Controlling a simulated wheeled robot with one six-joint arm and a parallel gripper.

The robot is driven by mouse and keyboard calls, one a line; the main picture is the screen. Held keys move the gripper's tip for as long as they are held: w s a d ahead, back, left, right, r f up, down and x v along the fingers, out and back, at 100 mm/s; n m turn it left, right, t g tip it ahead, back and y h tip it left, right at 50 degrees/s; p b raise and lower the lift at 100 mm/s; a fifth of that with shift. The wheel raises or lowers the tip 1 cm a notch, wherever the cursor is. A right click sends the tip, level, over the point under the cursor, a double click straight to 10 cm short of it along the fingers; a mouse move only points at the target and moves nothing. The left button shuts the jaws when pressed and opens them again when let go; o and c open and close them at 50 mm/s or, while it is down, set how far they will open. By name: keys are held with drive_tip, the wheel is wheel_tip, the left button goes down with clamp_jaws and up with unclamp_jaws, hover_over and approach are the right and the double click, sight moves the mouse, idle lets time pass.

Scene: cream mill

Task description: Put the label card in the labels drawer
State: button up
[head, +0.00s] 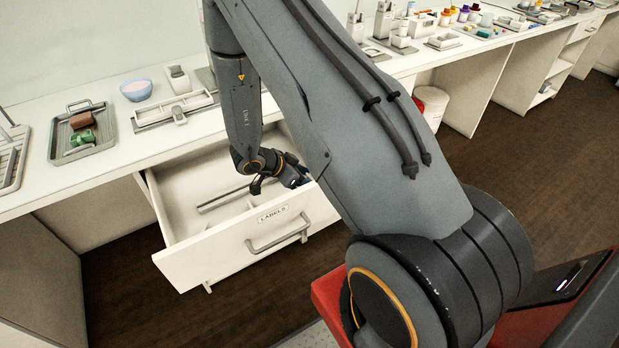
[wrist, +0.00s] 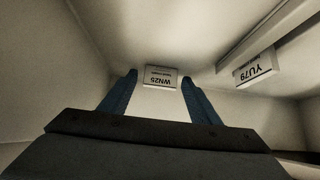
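The labels drawer (head: 235,246), with a "LABELS" tag on its front, is pulled open under the counter. My gripper (head: 292,178) is down inside its right part, partly hidden by my arm in the head view. In the wrist view, the two blue fingers (wrist: 159,82) stand apart, with nothing pinched between them. A white label card marked WN25 (wrist: 160,78) shows just beyond the fingertips, between them, with its print upside down; it appears to rest in the drawer. A second card, YU79 (wrist: 255,68), is at the right beside a divider (wrist: 268,30).
In the head view, a divider rail (head: 224,194) runs inside the drawer. The counter (head: 120,165) above holds a grey tray (head: 98,143), a blue bowl (head: 136,90) and a white holder (head: 172,109). A white bin (head: 432,105) stands under the counter to the right.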

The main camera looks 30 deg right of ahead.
drive_tip(key=shift+r, duration=0.15)
drive_tip(key=shift+a+r, duration=0.15)
drive_tip(key=shift+a, duration=0.05)
drive_tip(key=b+v, duration=0.2)
drive_tip(key=v, duration=0.9)
drive_tip(key=w+a+r+n+t+y, duration=0.5)
drive_tip(key=w+r+n+t, duration=0.1)
drive_tip(key=w, duration=0.2)
drive_tip(key=s+a+r+n+y, duration=0.4)
drive_tip(key=a+n, duration=0.1)
drive_tip(key=a, duration=0.1)
drive_tip(key=s+d+r+n+g, duration=0.2)
drive_tip(key=s+n+g, duration=0.3)
drive_tip(key=s, duration=1.3)
drive_tip(key=shift+s+d+r+n, duration=0.15)
drive_tip(key=shift+s+d+n, duration=0.15)
drive_tip(key=shift+d+n, duration=0.5)
drive_tip(key=shift+a, duration=0.1)
